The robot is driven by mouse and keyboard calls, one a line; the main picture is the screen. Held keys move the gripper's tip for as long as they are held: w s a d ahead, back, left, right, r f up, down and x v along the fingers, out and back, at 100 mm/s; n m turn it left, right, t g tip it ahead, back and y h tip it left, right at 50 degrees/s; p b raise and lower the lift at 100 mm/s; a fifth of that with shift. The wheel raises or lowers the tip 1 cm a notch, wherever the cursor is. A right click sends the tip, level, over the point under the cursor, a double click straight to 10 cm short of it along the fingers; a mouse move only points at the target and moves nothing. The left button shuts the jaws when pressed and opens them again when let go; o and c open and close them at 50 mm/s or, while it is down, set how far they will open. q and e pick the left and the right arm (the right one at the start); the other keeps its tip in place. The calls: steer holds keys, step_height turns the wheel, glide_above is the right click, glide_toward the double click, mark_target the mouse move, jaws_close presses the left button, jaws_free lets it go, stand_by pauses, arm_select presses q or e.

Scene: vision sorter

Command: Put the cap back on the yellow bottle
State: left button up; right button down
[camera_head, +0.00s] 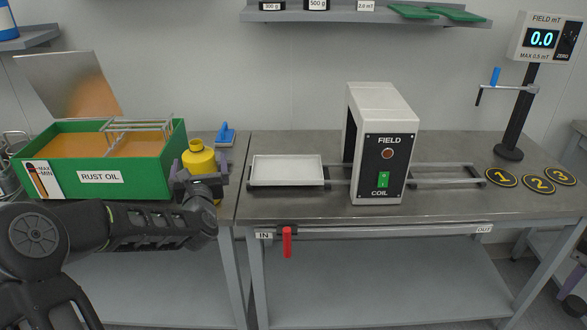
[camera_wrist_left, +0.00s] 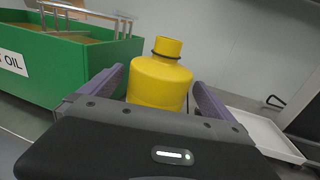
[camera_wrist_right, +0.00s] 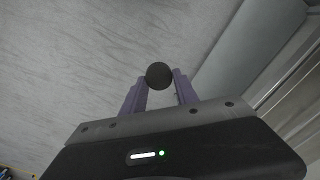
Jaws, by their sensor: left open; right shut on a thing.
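The yellow bottle (camera_head: 199,158) stands upright near the right end of the left bench, beside the green tank. In the left wrist view the bottle (camera_wrist_left: 160,82) shows a yellow top above a dark ring; I cannot tell whether that top is a cap or bare neck. My left gripper (camera_head: 199,177) is open, its fingers on either side of the bottle, apparently not clamped. My right gripper (camera_wrist_right: 159,88) is shut on a dark round thing (camera_wrist_right: 159,75), which I cannot identify surely as the cap.
The green rust oil tank (camera_head: 100,184) stands left of the bottle, with a metal rack above it. A blue-handled brush (camera_head: 226,135) lies behind the bottle. A white tray (camera_head: 287,182) and the coil unit (camera_head: 380,145) stand on the right bench.

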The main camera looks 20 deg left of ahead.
arm_select(q)
steer(key=x, duration=0.4)
steer(key=shift+w+a+p, duration=0.1)
steer(key=shift+p, duration=0.2)
arm_select(e)
steer(key=shift+r, duration=0.4)
arm_select(q)
steer(key=shift+c, duration=0.6)
steer(key=c, duration=1.4)
steer(key=shift+r, duration=0.1)
step_height(320, 180, up, 10)
steer(key=shift+f, duration=0.1)
